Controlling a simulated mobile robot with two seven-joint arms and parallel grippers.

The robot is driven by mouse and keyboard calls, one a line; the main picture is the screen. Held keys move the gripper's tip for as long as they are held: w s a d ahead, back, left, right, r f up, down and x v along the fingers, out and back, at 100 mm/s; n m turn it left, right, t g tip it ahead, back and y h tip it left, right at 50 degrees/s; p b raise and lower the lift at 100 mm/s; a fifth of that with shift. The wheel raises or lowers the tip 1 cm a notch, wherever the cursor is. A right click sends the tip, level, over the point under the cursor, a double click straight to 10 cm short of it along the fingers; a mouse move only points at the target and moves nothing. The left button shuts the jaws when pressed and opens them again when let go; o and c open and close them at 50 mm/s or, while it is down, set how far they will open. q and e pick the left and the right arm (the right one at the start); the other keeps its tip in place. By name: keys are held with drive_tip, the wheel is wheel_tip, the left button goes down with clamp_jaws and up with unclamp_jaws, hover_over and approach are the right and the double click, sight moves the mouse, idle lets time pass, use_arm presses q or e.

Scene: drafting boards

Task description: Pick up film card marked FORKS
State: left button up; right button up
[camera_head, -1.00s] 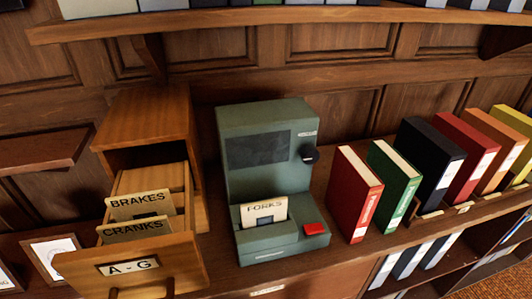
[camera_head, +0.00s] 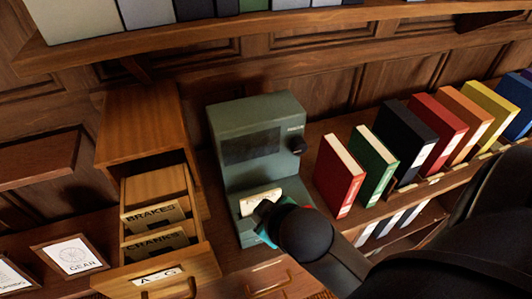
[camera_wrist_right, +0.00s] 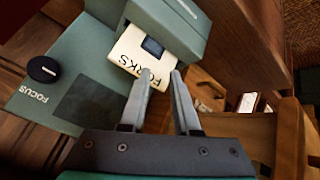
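The cream film card marked FORKS (camera_head: 258,197) stands in the front slot of the green viewer (camera_head: 240,117). Its lettering is partly hidden by my right gripper (camera_head: 266,218) in the head view. In the right wrist view the card (camera_wrist_right: 133,46) shows its printed face and small dark window. My right gripper (camera_wrist_right: 161,70) is open there, its two fingertips apart at the card's edge, one overlapping the card's face. I cannot tell whether they touch it. My left gripper is not in view.
An open wooden drawer labelled A-G (camera_head: 160,277) holds cards marked BRAKES (camera_head: 152,215) and CRANKS (camera_head: 155,242). A red binder (camera_head: 338,178) and a green binder (camera_head: 372,170) stand right of the viewer. A framed GEAR picture (camera_head: 72,257) lies left.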

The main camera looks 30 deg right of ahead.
drive_tip(key=w+a+r+n+t+y, duration=0.1)
drive_tip(key=w+r+n+t, duration=0.45)
drive_tip(key=r, duration=0.35)
drive_tip(key=w+a+r+n+t+y, duration=0.2)
drive_tip(key=w+r+n+t, duration=0.3)
drive_tip(key=w+r, duration=0.25)
drive_tip(key=s+a+r+n+g+y, duration=0.2)
drive_tip(key=a+r+n+g+y, duration=0.15)
drive_tip(key=a+n+y, duration=0.55)
drive_tip(key=s+a+r+n+g+y, duration=0.2)
drive_tip(key=r+n+g+y, duration=0.3)
drive_tip(key=n, duration=0.7)
drive_tip(key=n+g+h, duration=0.9)
drive_tip(key=n+h, duration=0.3)
drive_tip(key=n, duration=0.4)
approach(264, 194)
drive_tip(key=shift+w+a+r, duration=0.1)
drive_tip(key=shift+w+a, duration=0.15)
drive_tip(key=shift+a, duration=0.3)
drive_tip(key=shift+d+h, duration=0.25)
drive_tip(key=shift+h, duration=0.05)
drive_tip(key=shift+a+f+b, duration=0.1)
drive_tip(key=shift+f+b, duration=0.2)
drive_tip(key=shift+f, duration=0.1)
drive_tip(key=b+x, duration=0.6)
drive_tip(key=x, duration=0.3)
drive_tip(key=shift+s+f, duration=0.15)
drive_tip(key=shift+f, duration=0.1)
drive_tip(key=shift+b+x, duration=0.75)
drive_tip(key=shift+x, duration=0.1)
